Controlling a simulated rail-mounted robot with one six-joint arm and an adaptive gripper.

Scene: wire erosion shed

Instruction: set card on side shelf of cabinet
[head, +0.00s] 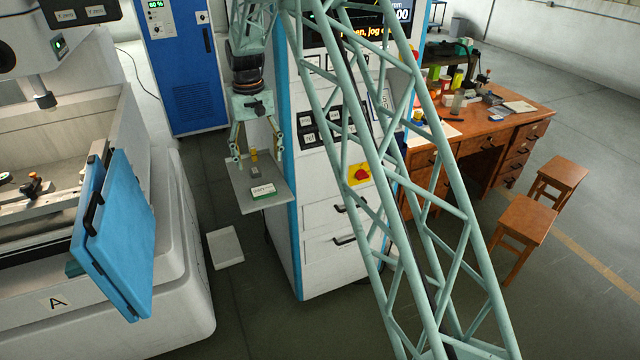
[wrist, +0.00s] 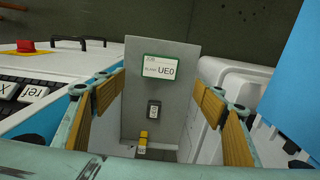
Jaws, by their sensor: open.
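The card (head: 263,190), white with a green border, lies flat on the grey side shelf (head: 245,204) of the white and blue cabinet (head: 322,262). In the wrist view the card (wrist: 162,67) reads "UE0" and lies near one end of the shelf (wrist: 186,50), apart from the fingers. My gripper (head: 258,152) hangs over the shelf's back part, fingers down. In the wrist view its padded fingers (wrist: 158,98) are wide apart with nothing held between them.
A small dark grey block (wrist: 154,110) and a yellow item (wrist: 143,138) stand on the shelf below my gripper. The eroding machine (head: 178,285) with its blue door (head: 118,235) is to the left. A wooden desk (head: 478,134) is to the right.

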